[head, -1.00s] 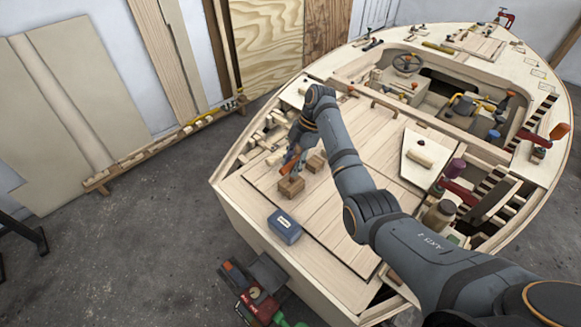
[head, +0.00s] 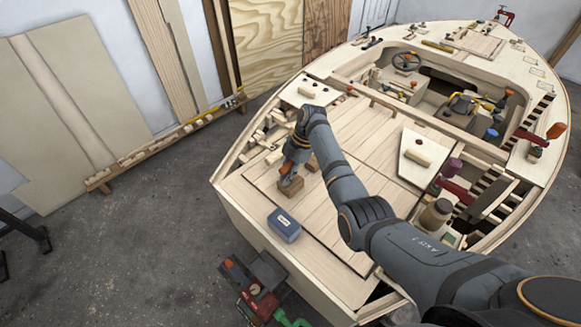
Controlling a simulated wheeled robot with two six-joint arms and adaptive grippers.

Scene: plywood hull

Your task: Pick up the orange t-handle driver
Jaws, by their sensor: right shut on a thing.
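The orange t-handle driver (head: 285,168) is at the stern end of the hull deck, just above a small wooden block (head: 290,188). Only part of its orange handle shows; my gripper hides the rest. My right gripper (head: 289,174) reaches down over the block and is shut on the driver's handle. I cannot tell whether the driver's lower end is still in the block or clear of it. My left gripper is not in view.
A second wooden block (head: 313,163) stands close behind the gripper. A blue box (head: 284,225) sits nearer on the deck. The middle deck planks are clear.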

